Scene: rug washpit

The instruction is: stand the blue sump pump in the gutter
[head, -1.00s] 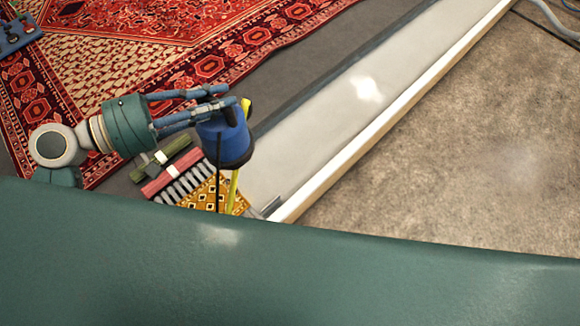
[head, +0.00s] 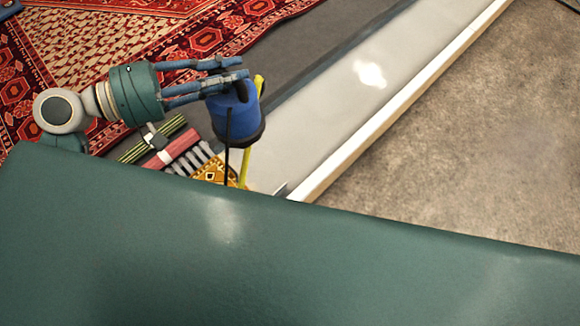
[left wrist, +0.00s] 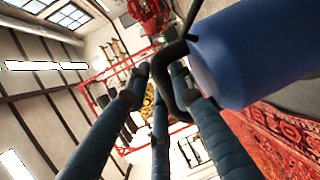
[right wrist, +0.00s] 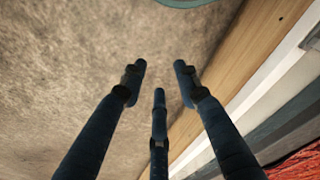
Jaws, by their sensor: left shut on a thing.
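The blue sump pump (head: 233,115) has a dark base, a black handle and a black cord hanging down. My left gripper (head: 242,82) is shut on its handle and holds it upright; the pump also shows large in the left wrist view (left wrist: 250,50). In the head view the pump overlaps the near left end of the pale gutter (head: 335,110); I cannot tell its height above it. My right gripper (right wrist: 160,85) is open and empty over the brown floor in the right wrist view. It does not show in the head view.
A red patterned rug (head: 120,40) lies at the upper left. Brushes with red (head: 173,147) and green parts and a yellow patterned piece (head: 212,172) lie beside the gutter's near end. A yellow strip stands behind the pump. Bare floor (head: 470,130) is clear on the right.

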